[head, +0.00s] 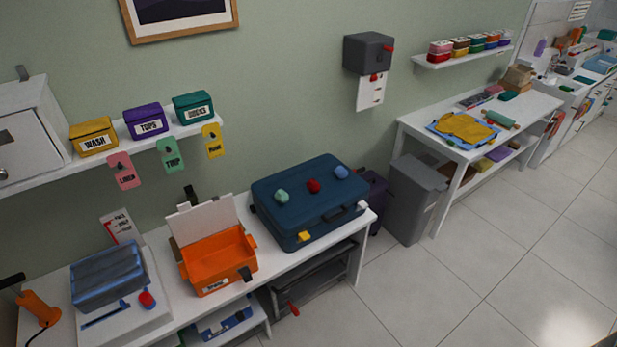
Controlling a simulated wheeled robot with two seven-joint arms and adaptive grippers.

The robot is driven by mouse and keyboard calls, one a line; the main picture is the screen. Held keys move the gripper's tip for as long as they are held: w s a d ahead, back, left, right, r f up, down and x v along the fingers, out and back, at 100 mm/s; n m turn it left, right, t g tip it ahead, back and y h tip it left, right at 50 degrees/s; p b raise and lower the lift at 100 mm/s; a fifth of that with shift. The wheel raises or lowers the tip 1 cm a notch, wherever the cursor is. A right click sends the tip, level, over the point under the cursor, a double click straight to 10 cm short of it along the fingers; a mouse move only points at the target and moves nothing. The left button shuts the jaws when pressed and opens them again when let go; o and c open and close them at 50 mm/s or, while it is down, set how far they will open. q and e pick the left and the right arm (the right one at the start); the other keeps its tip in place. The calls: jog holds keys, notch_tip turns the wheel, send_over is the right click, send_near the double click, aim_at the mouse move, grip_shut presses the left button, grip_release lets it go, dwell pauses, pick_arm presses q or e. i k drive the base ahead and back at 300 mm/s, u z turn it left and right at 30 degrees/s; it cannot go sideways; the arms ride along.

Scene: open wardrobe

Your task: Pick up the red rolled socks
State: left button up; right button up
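The red rolled socks (314,186) appear as a small red ball on top of the closed dark blue suitcase (290,215). The suitcase lies flat on the white table (272,278). A pale green ball (282,197) sits to the left of the red one and a blue ball (341,172) to its right, on the same lid. They are apart from each other. Neither of my grippers shows in the head view.
An open orange box (222,259) stands left of the suitcase. A wall shelf (168,139) with small bins hangs above. A grey bin (412,200) stands right; floor is clear beyond.

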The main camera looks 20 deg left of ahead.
aim_at(314, 186)
jog(key=u, duration=0.45)
jog(key=i, duration=0.9)
jog(key=u, duration=0.6)
